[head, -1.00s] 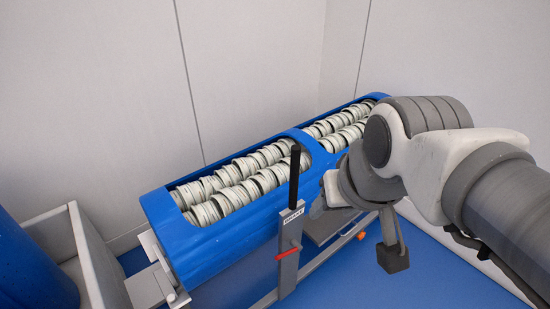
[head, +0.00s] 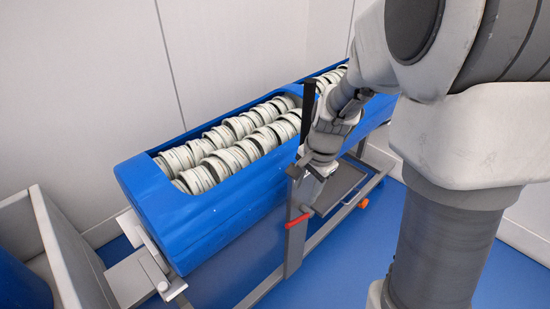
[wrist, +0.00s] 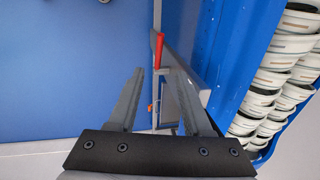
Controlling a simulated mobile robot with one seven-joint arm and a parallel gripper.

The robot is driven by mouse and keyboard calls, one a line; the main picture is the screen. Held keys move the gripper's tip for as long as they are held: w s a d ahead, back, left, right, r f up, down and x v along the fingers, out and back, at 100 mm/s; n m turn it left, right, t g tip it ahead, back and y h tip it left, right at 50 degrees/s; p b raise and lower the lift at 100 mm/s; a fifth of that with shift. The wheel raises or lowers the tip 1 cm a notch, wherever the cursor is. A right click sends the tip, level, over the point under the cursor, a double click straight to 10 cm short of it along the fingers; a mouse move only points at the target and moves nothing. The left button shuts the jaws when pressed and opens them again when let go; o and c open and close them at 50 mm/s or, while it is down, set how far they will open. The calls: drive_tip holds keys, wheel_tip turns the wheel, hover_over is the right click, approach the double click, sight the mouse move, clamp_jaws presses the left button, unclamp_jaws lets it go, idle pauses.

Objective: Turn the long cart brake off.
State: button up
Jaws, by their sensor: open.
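The long cart is a blue trough (head: 215,225) on a grey frame, filled with rows of white ring-shaped pieces. A grey post (head: 296,245) stands at its near side, with a tall black-gripped lever (head: 308,112) rising from it and a red handle (head: 297,221) lower down. My gripper (head: 308,190) is open beside the post, just above the red handle, and partly covers the post's plate. In the wrist view the red handle (wrist: 159,46) lies just beyond the fingertips of my open gripper (wrist: 152,72). I see no contact with it.
A grey bin (head: 75,255) stands at the lower left. A small dark tray (head: 342,188) juts from the cart's side right of the post. Pale walls close off the back. Blue floor (head: 345,270) is clear in front of the cart.

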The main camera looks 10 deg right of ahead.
sight(294, 221)
drive_tip(key=w+f+b, duration=0.1)
drive_tip(key=f+b, duration=0.1)
drive_tip(key=f, duration=0.4)
drive_tip(key=w+a+f+b, duration=0.1)
drive_tip(key=f+b, duration=0.1)
drive_tip(key=f, duration=0.3)
drive_tip(key=w+f+b, duration=0.1)
drive_tip(key=f+b, duration=0.2)
drive_tip(key=f, duration=0.3)
drive_tip(key=shift+a+f, duration=0.3)
clamp_jaws()
idle(0.7)
